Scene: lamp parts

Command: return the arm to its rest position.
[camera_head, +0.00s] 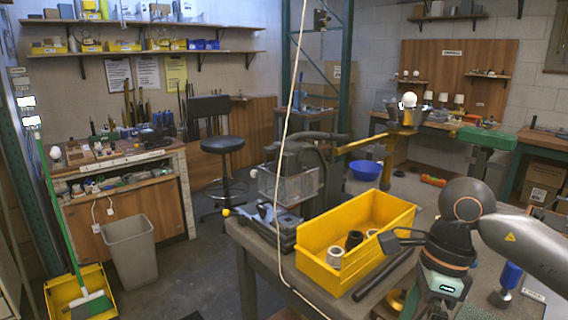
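My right arm (525,245) comes in from the right edge over the workbench. Its dark round joint (467,200) is raised, and the lower part hangs down to a dark and teal wrist section (443,278) near the bottom edge. This section is in front of the right end of the yellow bin. No fingertips show clearly there, so I cannot tell whether the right gripper is open or shut, or holds anything. My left arm and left gripper are not in view.
A white bulb (408,100) sits atop a yellow stand behind. A pale cable (290,110) hangs in front.

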